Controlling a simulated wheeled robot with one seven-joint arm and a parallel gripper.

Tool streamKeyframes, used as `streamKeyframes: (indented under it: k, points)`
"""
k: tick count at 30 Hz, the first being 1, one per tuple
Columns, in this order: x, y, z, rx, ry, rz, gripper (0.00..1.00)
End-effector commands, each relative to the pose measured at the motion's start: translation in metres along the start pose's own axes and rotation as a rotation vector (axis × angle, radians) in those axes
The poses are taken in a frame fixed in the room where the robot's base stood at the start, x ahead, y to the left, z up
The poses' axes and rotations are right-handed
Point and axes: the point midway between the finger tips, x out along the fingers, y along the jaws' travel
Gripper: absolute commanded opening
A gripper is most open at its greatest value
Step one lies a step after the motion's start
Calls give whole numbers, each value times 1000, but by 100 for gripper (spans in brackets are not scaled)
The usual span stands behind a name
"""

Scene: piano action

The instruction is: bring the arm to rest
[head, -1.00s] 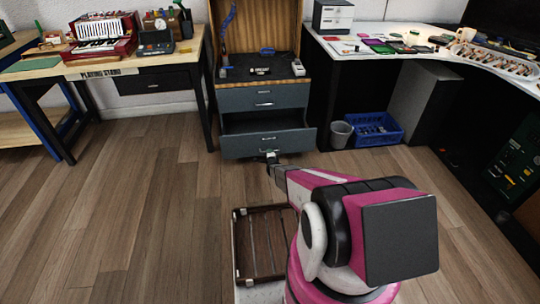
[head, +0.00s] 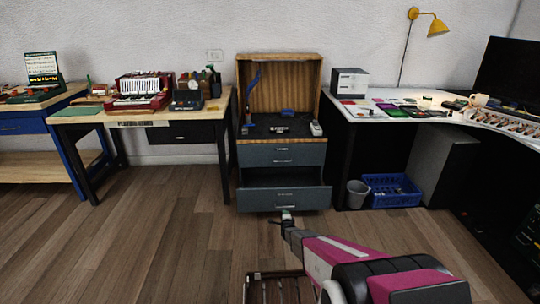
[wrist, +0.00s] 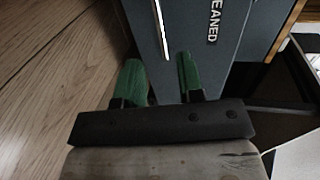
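My arm (head: 345,259) reaches forward from the bottom right of the head view toward a grey drawer cabinet (head: 283,155). My gripper (head: 287,216) is just in front of the cabinet's lower drawer (head: 285,200), which stands pulled out. In the wrist view the two green fingers (wrist: 160,80) are apart, with nothing seen held between them. A thin bright handle (wrist: 160,25) lies beyond the fingertips on the grey front, beside lettering that reads "EANED".
A table with a red accordion (head: 145,92) stands left. A curved white worktable (head: 355,112) stands right, with a grey bin (head: 357,194) and a blue crate (head: 392,191) below. A brown slatted rack (head: 278,288) sits low near my arm. The floor at left is clear.

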Motion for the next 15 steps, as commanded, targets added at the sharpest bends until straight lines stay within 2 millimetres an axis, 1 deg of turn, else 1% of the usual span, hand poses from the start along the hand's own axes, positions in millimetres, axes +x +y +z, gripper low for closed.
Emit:
streamKeyframes:
  k: [5, 8, 9, 11, 14, 15]
  points:
    - [-26, -36, -2, -113, -16, 97, 35]
    - [-52, -67, -4, -235, -44, 200, 35]
    - [-64, -80, -5, -290, -61, 246, 35]
    - [-85, -99, -7, -378, -91, 317, 35]
    - [-127, -130, -10, -528, -161, 440, 35]
    - [-146, -143, -11, -589, -194, 489, 35]
